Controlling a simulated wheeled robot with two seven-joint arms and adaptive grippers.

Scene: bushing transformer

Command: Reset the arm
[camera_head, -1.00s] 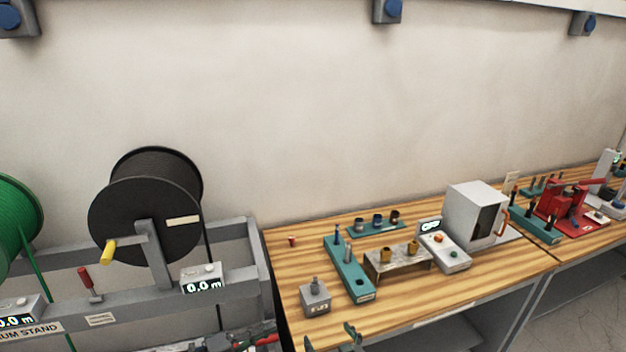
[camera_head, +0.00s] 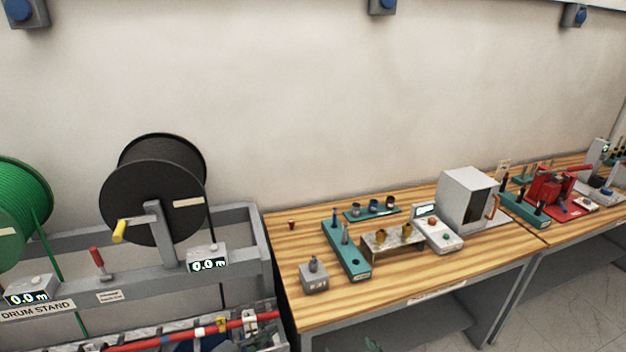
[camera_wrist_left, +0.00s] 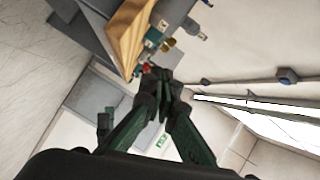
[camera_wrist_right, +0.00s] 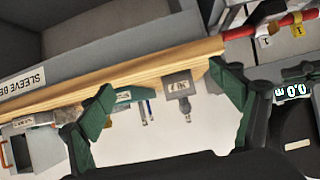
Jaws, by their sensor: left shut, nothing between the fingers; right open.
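My left gripper (camera_wrist_left: 163,88) is shut and empty in the left wrist view, its green and dark fingers meeting at the tips. The bench with its devices shows beyond them, tilted. My right gripper (camera_wrist_right: 160,78) is open and empty in the right wrist view. The bench's wooden edge and a small grey block (camera_wrist_right: 180,86) with a post show between and beyond its fingers. In the head view only a small green gripper part (camera_head: 373,345) shows at the bottom edge; the rest of the arms is out of that picture.
The wooden bench (camera_head: 310,314) carries a grey block (camera_head: 314,279), teal racks (camera_head: 345,252), a metal stand (camera_head: 392,244), a white oven (camera_head: 462,201) and a red press (camera_head: 546,191). Left stands the drum stand (camera_head: 240,230) with black (camera_head: 150,195) and green (camera_head: 15,215) drums. A red cable (camera_head: 170,340) lies below.

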